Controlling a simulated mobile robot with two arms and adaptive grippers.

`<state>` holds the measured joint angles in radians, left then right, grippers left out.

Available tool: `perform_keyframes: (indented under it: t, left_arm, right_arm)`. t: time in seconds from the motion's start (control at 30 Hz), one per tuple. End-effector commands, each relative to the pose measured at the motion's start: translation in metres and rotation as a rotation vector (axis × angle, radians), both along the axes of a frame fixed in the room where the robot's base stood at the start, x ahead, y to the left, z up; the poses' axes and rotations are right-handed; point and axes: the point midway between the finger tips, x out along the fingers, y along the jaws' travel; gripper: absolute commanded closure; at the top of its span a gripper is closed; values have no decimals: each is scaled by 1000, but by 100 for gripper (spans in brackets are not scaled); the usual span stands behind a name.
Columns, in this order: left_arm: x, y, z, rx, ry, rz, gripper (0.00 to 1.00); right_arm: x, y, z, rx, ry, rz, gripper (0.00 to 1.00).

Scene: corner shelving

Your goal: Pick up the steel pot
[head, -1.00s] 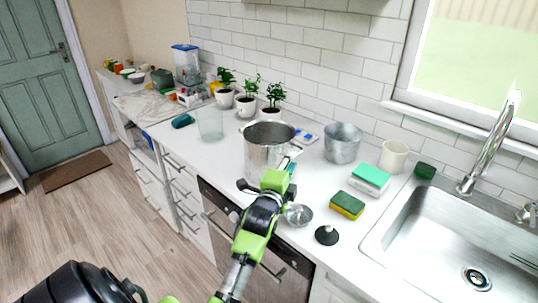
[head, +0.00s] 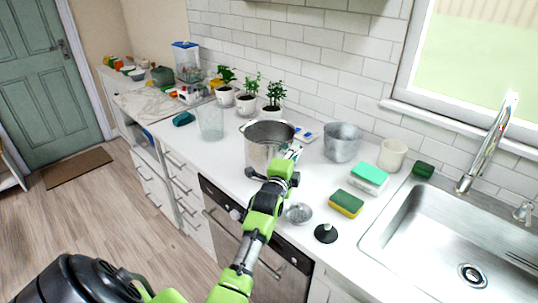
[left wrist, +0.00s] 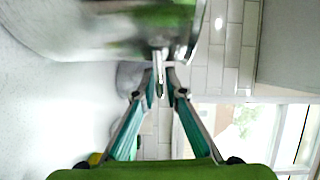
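The steel pot (head: 262,152) is a tall, shiny, open-topped pot standing upright on the white counter. Its rounded wall (left wrist: 110,30) fills the upper left of the left wrist view, blurred and close. A thin pot handle (left wrist: 159,72) sticks out from the wall. My left gripper (head: 274,163) is at the pot's near right side, hiding part of its lower wall. In the left wrist view its fingers (left wrist: 160,78) are apart, one on each side of the handle, with a narrow gap visible. My right gripper is not in view.
A smaller metal pot (head: 342,142) and a white mug (head: 392,155) stand to the right. Sponges (head: 346,204), a small metal bowl (head: 299,214) and a black stopper (head: 326,233) lie nearer. A clear glass (head: 210,121) and potted plants (head: 246,103) stand left and behind. The sink (head: 450,240) is right.

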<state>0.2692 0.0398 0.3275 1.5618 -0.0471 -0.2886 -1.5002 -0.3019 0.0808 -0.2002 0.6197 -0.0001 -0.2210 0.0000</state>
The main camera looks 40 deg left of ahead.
Motion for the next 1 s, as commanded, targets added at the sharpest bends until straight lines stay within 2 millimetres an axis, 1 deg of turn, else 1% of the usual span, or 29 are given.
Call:
perform_keyframes:
  t: [0.2, 0.23, 0.47, 0.63, 0.73, 0.83, 0.97, 1.0]
  left_arm:
    - [0, 0, 0, 0, 0, 0, 100]
    - [0, 0, 6, 9, -10, 1, 100]
    - [0, 0, 5, 6, -8, 1, 100]
    - [0, 0, 11, 7, -8, 0, 100]
    - [0, 0, 21, 7, -11, 1, 100]
    - [-2, 0, 40, 12, -14, 0, 100]
    - [-21, -4, 60, 12, -13, 1, 100]
    - [-27, -6, 68, 12, -14, 0, 100]
  right_arm:
    - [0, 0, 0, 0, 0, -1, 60]
    - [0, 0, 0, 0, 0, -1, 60]
    - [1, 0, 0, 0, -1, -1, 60]
    - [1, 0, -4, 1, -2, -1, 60]
    - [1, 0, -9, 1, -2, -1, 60]
    - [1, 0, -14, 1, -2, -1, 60]
    - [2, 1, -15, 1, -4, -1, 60]
    - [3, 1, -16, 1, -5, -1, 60]
